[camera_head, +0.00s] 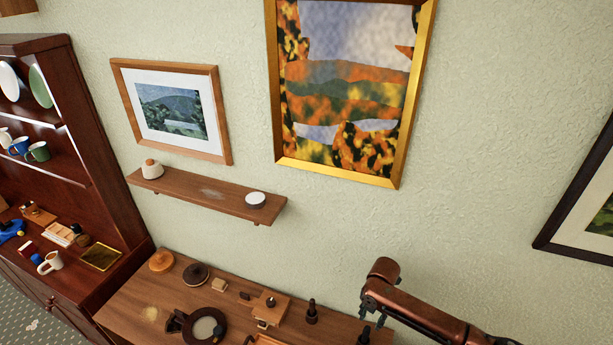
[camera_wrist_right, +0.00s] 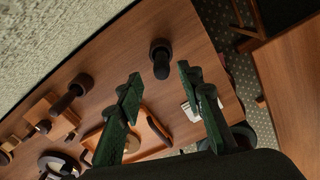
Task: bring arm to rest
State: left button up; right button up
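My right arm (camera_head: 425,315) comes in from the lower right in the head view, coppery, bent over the wooden table (camera_head: 125,308). My right gripper (camera_head: 372,314) hangs from its end above the table's right part, small and dark in that view. In the right wrist view its two dark green fingers (camera_wrist_right: 162,85) are spread apart with nothing between them. A dark knobbed object (camera_wrist_right: 160,58) stands on the table beyond the fingertips, apart from them. My left gripper is not in view.
A wall shelf (camera_head: 190,194) holds a lidded jar (camera_head: 152,169) and a round tin (camera_head: 255,199). The table bears several small items, including a dark bottle-like piece (camera_head: 312,313). A tray (camera_wrist_right: 152,131) lies below the fingers. Framed pictures hang on the wall; a cabinet (camera_head: 100,165) stands left.

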aim_at(369, 326)
notch_tip(369, 326, down, 8)
jog(key=shift+r+p, duration=0.1)
jog(key=shift+p, duration=0.45)
jog(key=shift+w+f, duration=0.1)
jog(key=shift+f, duration=0.2)
jog(key=shift+r, duration=1.05)
jog(key=shift+f, duration=0.1)
